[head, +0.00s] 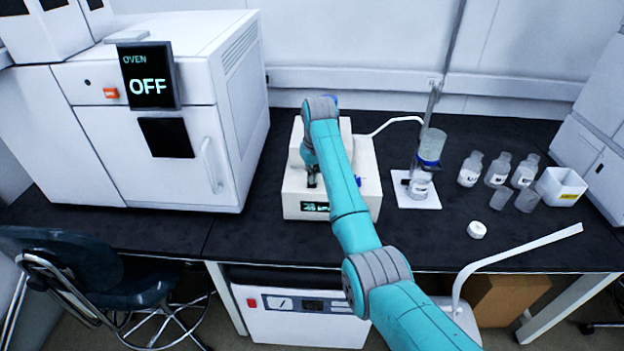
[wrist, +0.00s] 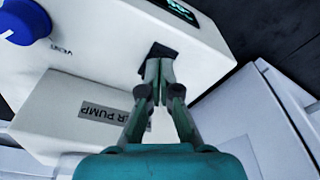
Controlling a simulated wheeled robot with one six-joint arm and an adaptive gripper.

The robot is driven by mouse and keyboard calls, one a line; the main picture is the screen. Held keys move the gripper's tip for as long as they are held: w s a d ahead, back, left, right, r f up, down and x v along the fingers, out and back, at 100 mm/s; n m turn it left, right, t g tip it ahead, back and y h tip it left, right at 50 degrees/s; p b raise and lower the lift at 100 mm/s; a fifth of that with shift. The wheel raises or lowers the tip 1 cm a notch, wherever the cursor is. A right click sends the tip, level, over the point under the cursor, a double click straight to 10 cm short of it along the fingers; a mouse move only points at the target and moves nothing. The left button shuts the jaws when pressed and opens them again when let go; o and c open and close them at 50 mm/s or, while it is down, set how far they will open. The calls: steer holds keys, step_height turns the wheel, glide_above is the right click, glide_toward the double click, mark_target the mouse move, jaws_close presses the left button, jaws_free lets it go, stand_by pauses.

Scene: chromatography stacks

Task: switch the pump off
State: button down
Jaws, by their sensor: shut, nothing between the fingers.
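The pump (head: 362,165) is a white box on the dark bench, partly hidden behind my arm in the head view. In the wrist view its white body (wrist: 95,50) carries a partly covered label (wrist: 100,115) ending in "R PUMP". A black switch (wrist: 152,56) sits on its top face. My gripper (wrist: 160,68) is shut and empty, its fingertips at the switch and hiding part of it; I cannot tell whether they touch. In the head view my gripper (head: 311,178) points down over the pump's left part. The pump's green-lit display (head: 315,206) is too small to read.
A blue knob (wrist: 22,20) marked VENT is on the pump. A white oven (head: 170,100) reading OFF stands left. A filter flask (head: 425,165), small bottles (head: 497,170) and a white box (head: 561,187) stand right.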

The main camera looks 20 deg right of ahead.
steer(key=shift+r, duration=3.55)
steer(key=shift+s, duration=0.1)
